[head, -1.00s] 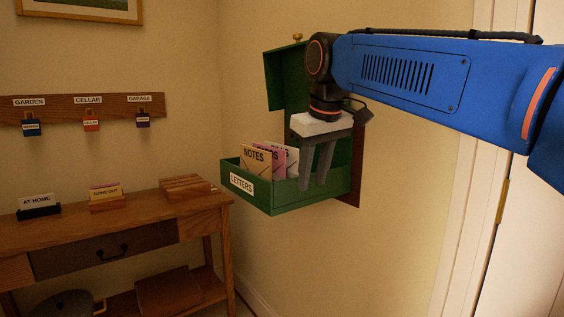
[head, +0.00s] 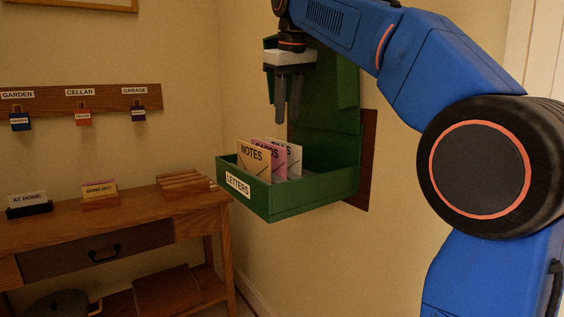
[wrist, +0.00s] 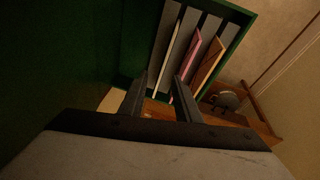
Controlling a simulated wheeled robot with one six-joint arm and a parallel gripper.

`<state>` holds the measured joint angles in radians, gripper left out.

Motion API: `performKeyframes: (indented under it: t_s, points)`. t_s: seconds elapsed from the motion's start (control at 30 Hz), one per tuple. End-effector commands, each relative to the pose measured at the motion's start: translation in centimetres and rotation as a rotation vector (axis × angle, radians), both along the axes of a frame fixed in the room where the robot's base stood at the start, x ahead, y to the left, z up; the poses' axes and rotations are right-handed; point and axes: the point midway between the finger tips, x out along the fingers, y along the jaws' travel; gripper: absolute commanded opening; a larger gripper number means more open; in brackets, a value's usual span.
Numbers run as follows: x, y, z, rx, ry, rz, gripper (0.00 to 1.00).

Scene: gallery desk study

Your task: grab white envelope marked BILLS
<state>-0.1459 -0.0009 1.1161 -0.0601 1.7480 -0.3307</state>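The white envelope marked BILLS (head: 293,163) stands in the green LETTERS box (head: 318,197), behind the pink CARDS envelope (head: 279,168) and the tan NOTES envelope (head: 252,160). Its lettering is partly hidden by CARDS. My gripper (head: 285,118) points down above the envelopes, apart from them, with empty space below its fingertips. In the wrist view my gripper (wrist: 160,85) shows a clear gap between its two fingers. The white envelope (wrist: 169,58) appears as a thin upright edge beyond that gap, left of the pink (wrist: 187,65) and tan (wrist: 208,68) ones.
The box's raised green lid (head: 335,95) stands behind and right of my gripper, against the wall. A wooden desk (head: 120,215) with card holders stands at left. A key rack (head: 110,101) hangs above it. The air in front of the box is clear.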

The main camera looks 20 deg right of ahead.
Motion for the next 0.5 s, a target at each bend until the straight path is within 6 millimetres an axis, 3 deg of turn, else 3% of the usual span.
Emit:
performKeyframes:
  t_s: [0.1,0.5]
  points:
    - [0.4,0.0,-1.7,0.0,0.002,0.0,0.3]
    - [1.3,0.4,-4.8,0.0,0.002,0.0,0.3]
